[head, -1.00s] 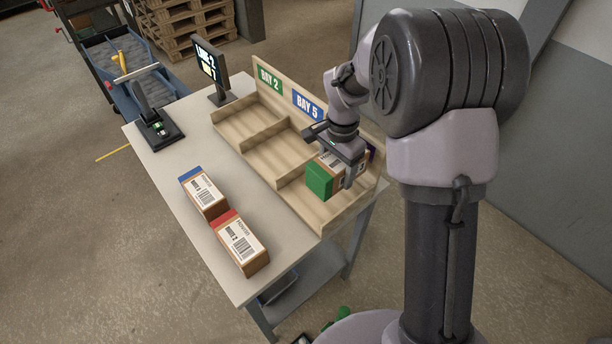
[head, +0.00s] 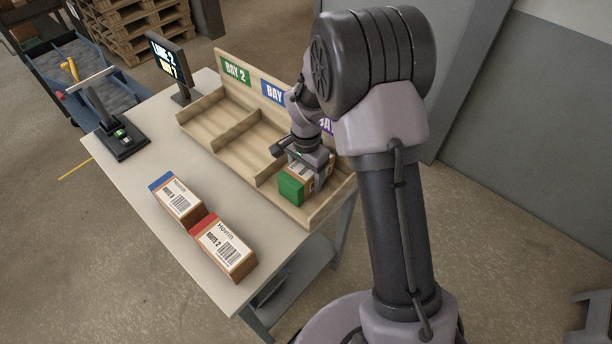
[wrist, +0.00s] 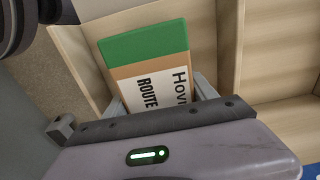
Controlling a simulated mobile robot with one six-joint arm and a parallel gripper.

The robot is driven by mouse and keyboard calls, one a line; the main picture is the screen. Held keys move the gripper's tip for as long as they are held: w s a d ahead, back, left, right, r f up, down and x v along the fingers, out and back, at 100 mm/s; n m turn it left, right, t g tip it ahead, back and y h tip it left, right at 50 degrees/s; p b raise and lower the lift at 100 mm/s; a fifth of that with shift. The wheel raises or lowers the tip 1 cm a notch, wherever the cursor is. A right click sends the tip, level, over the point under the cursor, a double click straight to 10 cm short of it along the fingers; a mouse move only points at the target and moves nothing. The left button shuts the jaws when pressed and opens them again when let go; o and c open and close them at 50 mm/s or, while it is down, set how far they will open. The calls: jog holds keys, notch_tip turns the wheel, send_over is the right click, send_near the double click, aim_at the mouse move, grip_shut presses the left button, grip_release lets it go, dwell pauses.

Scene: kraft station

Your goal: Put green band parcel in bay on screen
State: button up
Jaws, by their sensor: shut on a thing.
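The green band parcel (head: 291,188) is a brown box with a green end and a white label; it also shows in the wrist view (wrist: 146,50). My gripper (head: 311,178) is shut on it, with a finger at each side in the wrist view (wrist: 162,98). The parcel is in or just over the right-hand compartment of the wooden bay rack (head: 253,138); I cannot tell whether it touches the floor. The screen (head: 168,62) seems to read "LANE 2" and "BAY 7". The green sign (head: 236,71) reads BAY 2. The blue sign (head: 272,93) and purple sign (head: 327,126) are partly hidden by my arm.
A blue band parcel (head: 176,200) and a red band parcel (head: 223,247) lie on the table (head: 150,215) in front of the rack. A scanner stand (head: 118,133) is at the table's left end. The left and middle compartments look empty. Low dividers separate the compartments.

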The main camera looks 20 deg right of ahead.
jog(key=o, duration=1.8)
jog(key=shift+f, duration=0.1)
notch_tip(320, 180, up, 13)
jog(key=p, duration=0.4)
jog(key=s+a+r+n+t+y, duration=0.15)
jog(key=s+r+n+t, duration=0.25)
jog(key=s+r, duration=1.15)
jog(key=s+n, duration=0.1)
jog(key=s, duration=0.2)
jog(key=s+a+n+t, duration=0.1)
jog(key=s, duration=0.1)
jog(key=s+a+r, duration=0.1)
jog(key=s, duration=0.2)
jog(key=shift+s+a+n+t+y, duration=0.25)
jog(key=shift+s+n+t, duration=0.1)
jog(key=shift+n+t, duration=0.05)
notch_tip(320, 180, down, 7)
jog(key=b, duration=0.7)
